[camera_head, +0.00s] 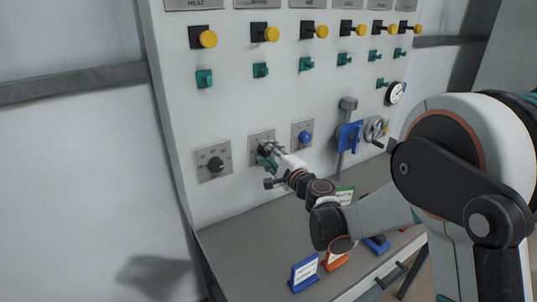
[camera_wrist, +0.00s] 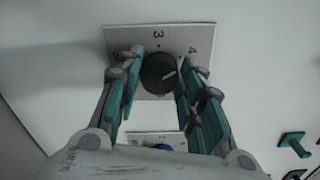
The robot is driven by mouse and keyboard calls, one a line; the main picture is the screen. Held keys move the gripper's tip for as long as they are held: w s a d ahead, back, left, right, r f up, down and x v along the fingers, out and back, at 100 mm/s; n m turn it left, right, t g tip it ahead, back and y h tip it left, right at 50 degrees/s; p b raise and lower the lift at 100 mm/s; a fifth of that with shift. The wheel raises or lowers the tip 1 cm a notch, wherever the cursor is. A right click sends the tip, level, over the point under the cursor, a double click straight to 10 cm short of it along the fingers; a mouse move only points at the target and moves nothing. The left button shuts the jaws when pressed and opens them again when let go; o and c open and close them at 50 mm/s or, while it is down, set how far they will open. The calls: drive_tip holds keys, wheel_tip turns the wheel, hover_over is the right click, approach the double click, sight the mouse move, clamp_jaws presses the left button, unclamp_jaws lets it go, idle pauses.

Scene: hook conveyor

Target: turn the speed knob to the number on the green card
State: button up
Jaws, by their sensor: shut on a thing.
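The black round speed knob (camera_wrist: 158,73) sits on a grey numbered plate (camera_wrist: 135,37) in the wrist view. Its light pointer line slants up and right, roughly toward the 4. In the head view my gripper (camera_head: 267,155) reaches the middle plate (camera_head: 262,136) and partly hides the knob.
A blue lever (camera_head: 350,136) and handwheel (camera_head: 376,129) are farther right. Blue (camera_head: 304,272) and orange (camera_head: 335,260) cards stand on the grey ledge (camera_head: 245,240).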

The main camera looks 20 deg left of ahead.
drive_tip(key=o, duration=1.1)
drive_tip(key=shift+c, duration=0.2)
drive_tip(key=v, duration=1.2)
